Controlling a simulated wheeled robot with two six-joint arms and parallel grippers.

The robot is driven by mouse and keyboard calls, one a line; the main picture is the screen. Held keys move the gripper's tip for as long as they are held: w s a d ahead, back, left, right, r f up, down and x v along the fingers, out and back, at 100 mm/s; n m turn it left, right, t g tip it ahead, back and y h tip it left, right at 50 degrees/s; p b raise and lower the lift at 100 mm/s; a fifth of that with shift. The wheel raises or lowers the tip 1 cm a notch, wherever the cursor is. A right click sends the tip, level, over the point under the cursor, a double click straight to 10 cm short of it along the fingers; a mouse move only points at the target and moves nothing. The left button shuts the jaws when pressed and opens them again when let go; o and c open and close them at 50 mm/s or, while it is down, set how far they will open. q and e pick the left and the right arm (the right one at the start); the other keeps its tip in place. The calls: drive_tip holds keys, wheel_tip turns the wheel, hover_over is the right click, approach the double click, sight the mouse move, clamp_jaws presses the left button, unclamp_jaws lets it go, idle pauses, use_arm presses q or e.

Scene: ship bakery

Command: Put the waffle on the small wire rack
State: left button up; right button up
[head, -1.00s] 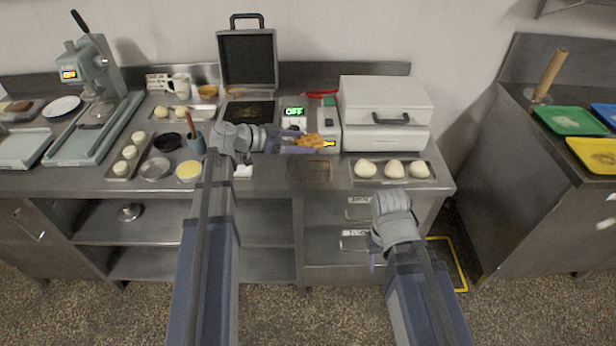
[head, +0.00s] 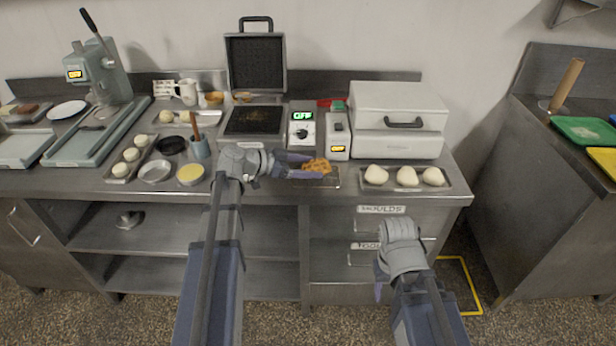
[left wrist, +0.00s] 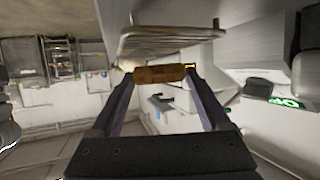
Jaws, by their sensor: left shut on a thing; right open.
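The golden-brown waffle (head: 318,166) is between the fingers of my left gripper (head: 304,164), which is shut on it. In the left wrist view the waffle (left wrist: 160,75) shows edge-on between the two fingertips. The small wire rack (head: 333,184) lies on the counter near its front edge, partly hidden by the waffle and my gripper. In the left wrist view the rack (left wrist: 170,40) appears close to the waffle, with a visible gap between them. My right gripper (head: 379,292) is open and empty, low in front of the drawers.
The open waffle iron (head: 254,121) stands behind, with a control box (head: 302,128) beside it. A white press box (head: 398,120) is at the back right. A tray of dough balls (head: 374,184) lies right of the rack.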

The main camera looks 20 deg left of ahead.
use_arm(q)
drive_tip(key=shift+f+b, duration=0.45)
drive_tip(key=shift+f, duration=0.45)
use_arm(e)
drive_tip(key=shift+f, duration=0.95)
use_arm(q)
drive_tip(key=shift+f, duration=0.15)
drive_tip(key=o, duration=1.2)
use_arm(e)
drive_tip(key=shift+f, duration=0.1)
use_arm(q)
drive_tip(key=shift+s+a+r, duration=0.1)
drive_tip(key=shift+a+r, duration=0.05)
drive_tip(key=shift+r, duration=0.2)
drive_tip(key=p+v, duration=0.4)
drive_tip(key=v, duration=0.6)
drive_tip(key=shift+s+a, duration=0.1)
drive_tip(key=shift+a, duration=0.05)
drive_tip(key=shift+s+a+r+p, duration=0.15)
drive_tip(key=shift+s+a+p, duration=0.2)
drive_tip(key=shift+s+a, duration=0.1)
use_arm(e)
drive_tip(key=shift+r, duration=2.45)
